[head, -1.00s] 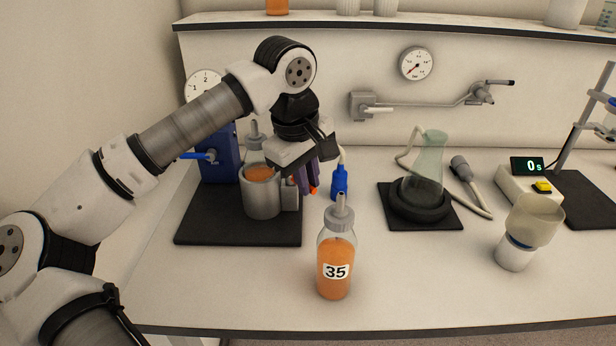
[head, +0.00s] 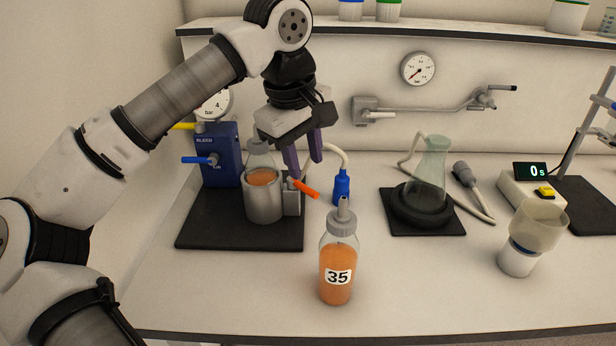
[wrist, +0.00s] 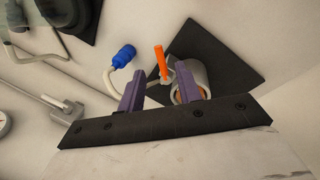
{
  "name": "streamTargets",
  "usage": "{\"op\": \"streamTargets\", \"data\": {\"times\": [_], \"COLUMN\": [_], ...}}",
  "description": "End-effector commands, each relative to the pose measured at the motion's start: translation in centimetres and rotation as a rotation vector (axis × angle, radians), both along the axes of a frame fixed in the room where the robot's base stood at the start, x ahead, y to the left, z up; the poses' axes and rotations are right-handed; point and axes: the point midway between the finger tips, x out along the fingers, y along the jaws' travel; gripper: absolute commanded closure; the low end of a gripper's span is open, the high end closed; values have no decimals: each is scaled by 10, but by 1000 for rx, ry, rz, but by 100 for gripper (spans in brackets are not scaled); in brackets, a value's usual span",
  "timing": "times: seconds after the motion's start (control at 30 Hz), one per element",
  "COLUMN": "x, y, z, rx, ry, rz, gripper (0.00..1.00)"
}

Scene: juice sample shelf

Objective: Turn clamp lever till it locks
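The orange clamp lever (head: 306,188) sticks out to the right from the grey clamp block beside the metal cup holder (head: 263,206). A bottle of orange juice (head: 262,178) stands in that holder. My gripper (head: 306,168) is just above the lever, its two purple fingers apart with nothing held. In the wrist view the lever (wrist: 160,62) shows between and beyond the open fingers, apart from both. The holder (wrist: 192,80) is partly hidden behind the right finger there.
The bottle labelled 35 (head: 337,272) stands in front, right of the holder's black base (head: 215,238). A blue connector (head: 342,186) on a white hose is close right of the lever. A blue valve box (head: 219,160) stands behind left. A flask (head: 431,170) stands further right.

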Motion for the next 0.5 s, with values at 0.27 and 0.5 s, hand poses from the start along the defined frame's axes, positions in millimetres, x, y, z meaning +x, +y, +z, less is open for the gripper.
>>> {"op": "streamTargets", "data": {"times": [0.27,0.5], "x": [-7,-10], "y": [8,11], "z": [57,76], "rx": [-1,0], "ry": [-1,0], "rz": [1,1], "gripper": [66,66]}}
